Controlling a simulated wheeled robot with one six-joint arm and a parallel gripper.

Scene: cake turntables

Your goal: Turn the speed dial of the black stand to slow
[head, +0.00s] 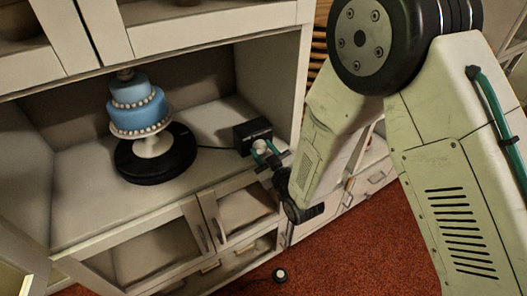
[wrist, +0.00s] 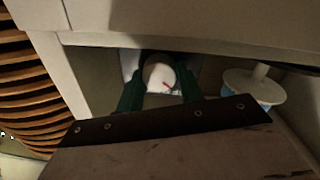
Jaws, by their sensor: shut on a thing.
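The black stand (head: 155,168) is a round turntable on the cabinet shelf, with a two-tier blue cake (head: 139,102) on a white pedestal on it. A dark cable runs right from it to a black control box (head: 250,131) near the shelf's right end. The white speed dial (head: 258,147) is on the box's front. My gripper (head: 264,154) is shut on the dial. In the wrist view, its green fingers flank the round white dial (wrist: 157,75), which has a short red mark low and right of its middle. Speed labels cannot be read.
The shelf (head: 85,205) sits inside a cream cabinet, with the side wall (head: 301,70) close right of the box. Glass-fronted doors (head: 245,205) are below. Slatted wood (wrist: 25,90) shows left in the wrist view.

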